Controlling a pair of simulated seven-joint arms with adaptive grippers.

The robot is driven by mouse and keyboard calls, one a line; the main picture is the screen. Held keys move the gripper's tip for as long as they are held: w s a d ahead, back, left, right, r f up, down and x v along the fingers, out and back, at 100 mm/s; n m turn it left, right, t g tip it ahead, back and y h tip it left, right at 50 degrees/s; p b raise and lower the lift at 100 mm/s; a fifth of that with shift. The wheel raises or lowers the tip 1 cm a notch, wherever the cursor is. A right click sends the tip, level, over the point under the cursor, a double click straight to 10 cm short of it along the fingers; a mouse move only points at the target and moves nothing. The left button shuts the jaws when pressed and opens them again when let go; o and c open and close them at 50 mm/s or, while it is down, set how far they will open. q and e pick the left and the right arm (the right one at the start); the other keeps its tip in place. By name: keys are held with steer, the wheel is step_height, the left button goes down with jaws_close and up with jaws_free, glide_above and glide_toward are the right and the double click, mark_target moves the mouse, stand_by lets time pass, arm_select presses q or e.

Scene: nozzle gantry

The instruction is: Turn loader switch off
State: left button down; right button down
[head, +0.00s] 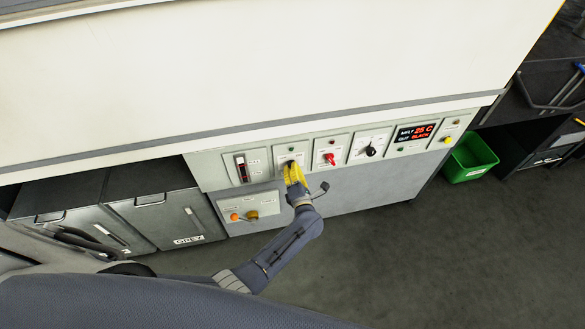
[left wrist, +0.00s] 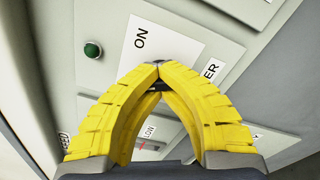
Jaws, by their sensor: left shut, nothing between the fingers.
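My left gripper (head: 292,165) has yellow fingers and is at the second module from the left on the pale control panel (head: 222,171). In the left wrist view its fingertips (left wrist: 157,66) meet, with nothing seen between them. A white plate (left wrist: 165,40) marked ON lies behind the tips, beside a green lamp (left wrist: 93,49). A label ending in "ER" (left wrist: 212,69) is partly visible. The fingers hide any switch lever there, so its position and contact cannot be told. I cannot read the full switch name. My right gripper is not in view.
A red switch (head: 330,158), a black knob (head: 370,151) and a lit display (head: 415,132) sit to the right. A green bin (head: 468,158) stands on the floor.

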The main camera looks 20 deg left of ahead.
arm_select(q)
steer(key=shift+s+a+f+n, duration=0.15)
steer(key=shift+a+f+n, duration=0.1)
steer(key=shift+n, duration=0.25)
steer(key=c, duration=2.1)
jaws_free()
steer(key=shift+c, duration=0.2)
steer(key=o, duration=1.6)
steer(key=shift+r, duration=0.15)
steer(key=shift+d, duration=0.15)
steer(key=shift+s+d, duration=0.2)
steer(key=v, duration=1.1)
steer(key=shift+s+r, duration=0.1)
steer(key=shift+s, duration=0.05)
